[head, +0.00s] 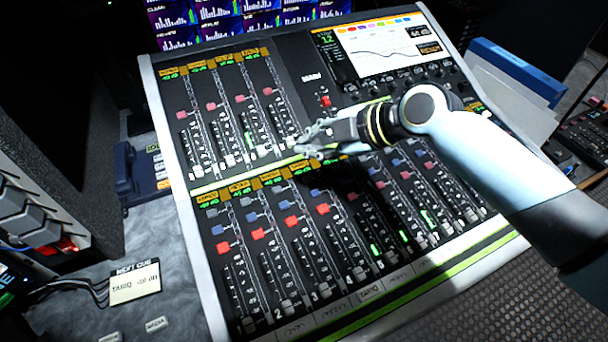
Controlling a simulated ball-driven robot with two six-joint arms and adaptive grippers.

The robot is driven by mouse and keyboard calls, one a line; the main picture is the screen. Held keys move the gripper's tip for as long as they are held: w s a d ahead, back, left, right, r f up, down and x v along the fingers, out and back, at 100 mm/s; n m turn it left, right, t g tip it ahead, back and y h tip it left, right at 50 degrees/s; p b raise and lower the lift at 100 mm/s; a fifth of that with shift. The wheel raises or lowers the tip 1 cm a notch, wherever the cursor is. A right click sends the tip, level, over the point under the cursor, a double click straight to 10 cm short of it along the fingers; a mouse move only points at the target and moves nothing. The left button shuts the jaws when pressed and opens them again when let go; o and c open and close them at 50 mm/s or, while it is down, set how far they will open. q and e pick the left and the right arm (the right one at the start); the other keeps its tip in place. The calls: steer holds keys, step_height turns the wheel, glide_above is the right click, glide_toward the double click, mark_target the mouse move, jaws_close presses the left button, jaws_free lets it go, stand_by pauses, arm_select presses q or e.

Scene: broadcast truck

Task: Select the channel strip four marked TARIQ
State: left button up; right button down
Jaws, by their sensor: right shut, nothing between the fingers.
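The mixing console (198,250) fills the middle of the head view. Its lower bank has several channel strips. The paper label TARIQ (370,292) sits on the front scribble strip, below the strip that appears to be number four. That strip has a light fader cap (360,273) low in its slot and a red button (322,209) higher up. My right gripper (303,150) is shut and empty, over the right end of the upper fader bank, up and left of the TARIQ label. Whether its tips touch the panel I cannot tell. My left gripper is not in view.
A NEXT CUE card (135,283) reading TARIQ with a dB value lies left of the console. A console screen (385,48) shows a curve at the top. A blue binder (516,72) and papers lie at the right. My right arm covers part of the right side.

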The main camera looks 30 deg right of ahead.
steer(key=b, duration=0.7)
glide_above(307, 186)
step_height(307, 186, down, 8)
steer(key=shift+s+f, duration=0.1)
steer(key=shift+f, duration=0.35)
arm_select(q)
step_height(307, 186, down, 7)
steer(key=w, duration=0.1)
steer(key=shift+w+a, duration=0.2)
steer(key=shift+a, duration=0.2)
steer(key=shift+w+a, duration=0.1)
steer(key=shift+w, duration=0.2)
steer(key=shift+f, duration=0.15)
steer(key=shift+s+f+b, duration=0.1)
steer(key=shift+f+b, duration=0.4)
steer(key=shift+b, duration=0.2)
arm_select(e)
steer(key=shift+f, duration=0.4)
